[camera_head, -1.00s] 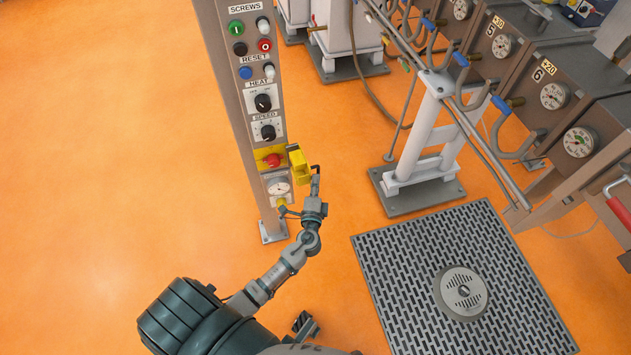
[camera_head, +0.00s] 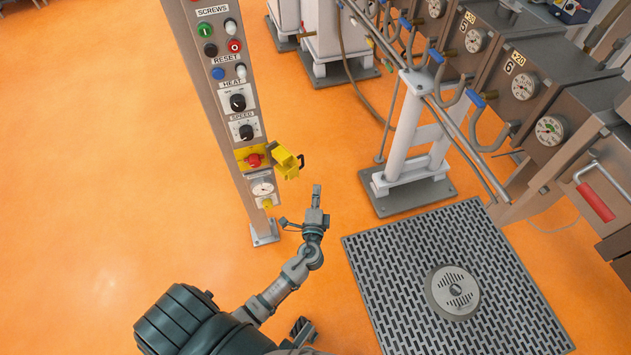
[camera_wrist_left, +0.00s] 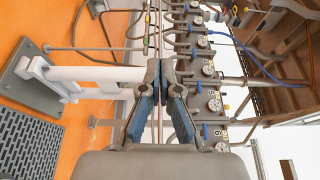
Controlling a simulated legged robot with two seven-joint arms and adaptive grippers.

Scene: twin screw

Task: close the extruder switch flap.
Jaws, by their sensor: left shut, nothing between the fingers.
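The yellow extruder switch flap (camera_head: 285,161) is swung open to the right of the control column in the head view. A dark handle or hasp sticks out at its right side. The red button (camera_head: 254,160) on its yellow plate is uncovered. My left gripper (camera_head: 316,190) is shut and empty, below and to the right of the flap, apart from it. In the left wrist view its two fingers (camera_wrist_left: 167,85) meet at the tips, pointing at pipes and gauges; the flap is not in that view. My right gripper is not in view.
The control column (camera_head: 212,110) carries knobs and buttons above the flap and a small gauge (camera_head: 262,188) below it. A white pipe stand (camera_head: 412,140) and machines with gauges stand to the right. A floor grate (camera_head: 400,270) lies right of my arm. Orange floor is open at left.

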